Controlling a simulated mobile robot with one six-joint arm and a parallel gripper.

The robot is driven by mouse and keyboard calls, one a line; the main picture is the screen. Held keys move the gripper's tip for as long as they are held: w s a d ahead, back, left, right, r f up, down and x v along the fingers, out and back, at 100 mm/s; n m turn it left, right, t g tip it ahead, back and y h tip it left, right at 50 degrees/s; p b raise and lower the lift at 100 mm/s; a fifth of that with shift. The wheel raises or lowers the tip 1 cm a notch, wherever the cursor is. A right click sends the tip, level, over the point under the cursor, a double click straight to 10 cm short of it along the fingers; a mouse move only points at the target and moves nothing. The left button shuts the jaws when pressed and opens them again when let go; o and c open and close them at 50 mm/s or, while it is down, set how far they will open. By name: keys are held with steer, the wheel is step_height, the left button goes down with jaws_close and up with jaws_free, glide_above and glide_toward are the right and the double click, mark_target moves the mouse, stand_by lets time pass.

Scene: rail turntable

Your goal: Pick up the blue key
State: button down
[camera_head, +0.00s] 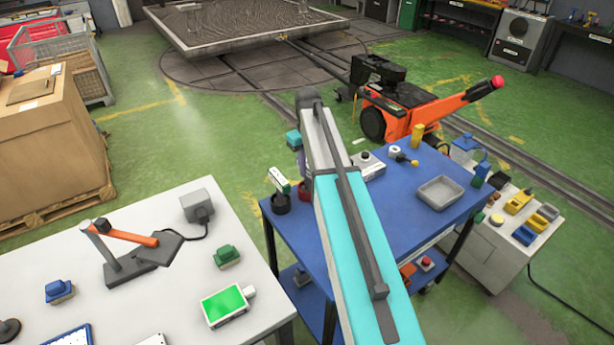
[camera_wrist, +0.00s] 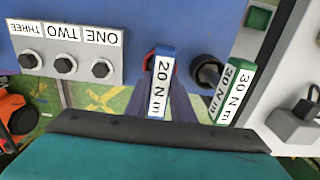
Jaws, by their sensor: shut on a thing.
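The blue key (camera_wrist: 167,52), with a white face marked 20 N m, shows in the middle of the wrist view. My gripper (camera_wrist: 164,92) has its purple-grey fingers on either side of this key and is shut on it. A red-rimmed holder (camera_wrist: 150,72) shows right by the key; whether the key is still seated in it I cannot tell. The red holder (camera_head: 304,190) also shows in the head view, where my teal arm hides the key and most of the gripper.
A green key (camera_wrist: 233,92) marked 30 N m leans at a black holder (camera_wrist: 205,68), close right of the blue key. A grey box with ONE, TWO, THREE knobs (camera_wrist: 65,50) stands left. On the blue table (camera_head: 400,225) lies a grey tray (camera_head: 438,192).

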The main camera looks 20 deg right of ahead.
steer(key=shift+r, duration=0.15)
steer(key=shift+r+b, duration=1.55)
steer(key=shift+r, duration=3.6)
